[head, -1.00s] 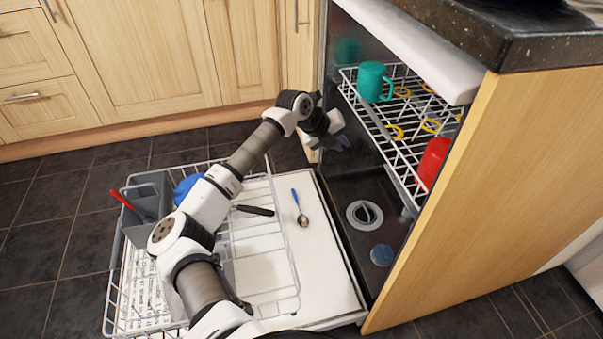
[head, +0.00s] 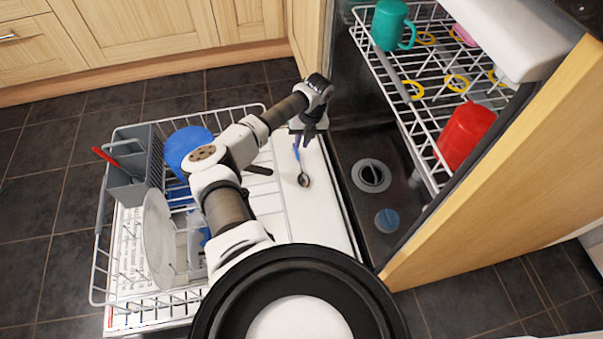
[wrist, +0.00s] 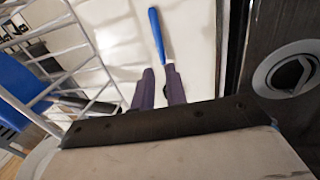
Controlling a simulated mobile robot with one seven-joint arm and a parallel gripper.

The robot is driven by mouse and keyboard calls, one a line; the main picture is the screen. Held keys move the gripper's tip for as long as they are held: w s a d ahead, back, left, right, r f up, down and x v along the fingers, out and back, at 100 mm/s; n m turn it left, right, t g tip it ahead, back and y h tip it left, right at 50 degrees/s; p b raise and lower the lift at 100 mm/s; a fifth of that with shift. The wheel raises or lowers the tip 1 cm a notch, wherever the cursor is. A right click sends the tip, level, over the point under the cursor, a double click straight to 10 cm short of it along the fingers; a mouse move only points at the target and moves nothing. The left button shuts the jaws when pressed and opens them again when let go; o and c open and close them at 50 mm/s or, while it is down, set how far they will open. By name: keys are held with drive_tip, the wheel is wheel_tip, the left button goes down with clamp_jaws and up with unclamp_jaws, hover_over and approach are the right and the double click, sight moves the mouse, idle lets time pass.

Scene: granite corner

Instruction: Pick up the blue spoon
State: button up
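The blue spoon (head: 304,180) lies on the white inner face of the open dishwasher door (head: 330,215), right of the lower rack. It has a blue handle and a dark metal bowl. My gripper (head: 309,136) is just above its handle end in the head view. In the wrist view, the blue handle (wrist: 157,35) extends beyond the two purple-grey fingertips of my gripper (wrist: 159,72). The fingers are apart with nothing visibly held. The right finger partly hides the spoon's neck, and its bowl is hidden there. Exact height above the spoon is unclear.
The lower rack (head: 100,265) holds a grey cutlery basket (head: 128,185) with a red-handled item, a white plate (head: 158,240) and blue dishware (head: 185,148). A dark-handled utensil (head: 258,170) lies left of the spoon. The upper rack (head: 412,105) holds green and red cups.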

drive_tip(key=f+b, duration=0.1)
drive_tip(key=f, duration=0.1)
drive_tip(key=f+b, duration=0.1)
drive_tip(key=f, duration=0.1)
drive_tip(key=a+f+b, duration=0.1)
drive_tip(key=f, duration=0.1)
drive_tip(key=shift+f, duration=0.25)
clamp_jaws()
drive_tip(key=shift+r, duration=0.15)
